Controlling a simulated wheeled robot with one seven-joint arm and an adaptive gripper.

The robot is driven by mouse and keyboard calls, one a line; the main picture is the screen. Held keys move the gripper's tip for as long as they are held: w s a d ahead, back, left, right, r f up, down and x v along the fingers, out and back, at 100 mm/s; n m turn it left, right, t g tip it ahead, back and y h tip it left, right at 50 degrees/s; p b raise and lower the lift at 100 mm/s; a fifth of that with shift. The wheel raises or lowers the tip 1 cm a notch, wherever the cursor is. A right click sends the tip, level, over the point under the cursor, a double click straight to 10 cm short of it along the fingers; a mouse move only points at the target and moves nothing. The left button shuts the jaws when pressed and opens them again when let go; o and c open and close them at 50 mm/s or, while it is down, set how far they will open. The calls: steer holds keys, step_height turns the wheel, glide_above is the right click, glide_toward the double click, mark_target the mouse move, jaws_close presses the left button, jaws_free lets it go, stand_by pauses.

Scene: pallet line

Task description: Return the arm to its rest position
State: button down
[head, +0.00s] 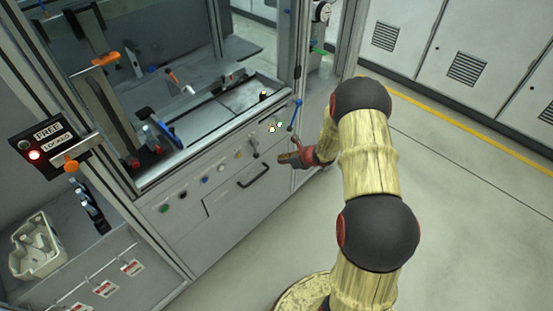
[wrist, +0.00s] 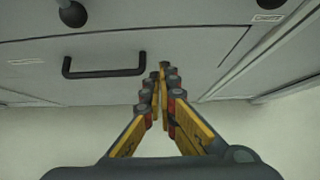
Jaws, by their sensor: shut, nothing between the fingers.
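My gripper (head: 284,158) is at the end of my arm, in front of the grey machine's lower front panel (head: 228,205) in the head view. Its fingers point left toward the panel and hold nothing. In the wrist view my gripper (wrist: 160,75) has its fingertips together, with the panel and its dark drawer handle (wrist: 104,66) behind them. I cannot tell the exact gap between the fingertips and the panel. My arm is bent, reaching up from the lower middle of the head view.
The dark handle (head: 254,176) and several knobs and buttons stick out of the panel. A blue lever (head: 295,115) stands above my gripper. A lock box (head: 45,142) with a lit red lamp and a white bin (head: 38,246) are at left. The floor at right is clear.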

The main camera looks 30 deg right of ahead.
steer(key=p+v, duration=0.2)
steer(key=v, duration=0.6)
steer(key=shift+w, duration=0.2)
steer(key=shift+d+r, duration=0.1)
steer(key=shift+r, duration=0.05)
steer(key=s+a+n+g+y, duration=0.2)
steer(key=s+a+n, duration=0.3)
steer(key=a+n, duration=0.1)
steer(key=s+a+r+n+g, duration=0.4)
steer(key=s+a+r+n, duration=0.4)
steer(key=s+r+n, duration=0.3)
steer(key=s+a+r+n+t+h, duration=0.1)
steer(key=s+r+n, duration=0.3)
steer(key=r, duration=0.4)
steer(key=s+a+r+n+t+h, duration=0.1)
steer(key=s+a+r+n+h, duration=0.1)
steer(key=s+r+n, duration=0.3)
steer(key=s+a+r+n+t+h, duration=0.1)
steer(key=s+a+r+n, duration=0.3)
steer(key=r, duration=0.8)
steer(key=shift+s+n+h, duration=0.5)
steer(key=shift+s+n, duration=0.25)
steer(key=shift+n, duration=0.45)
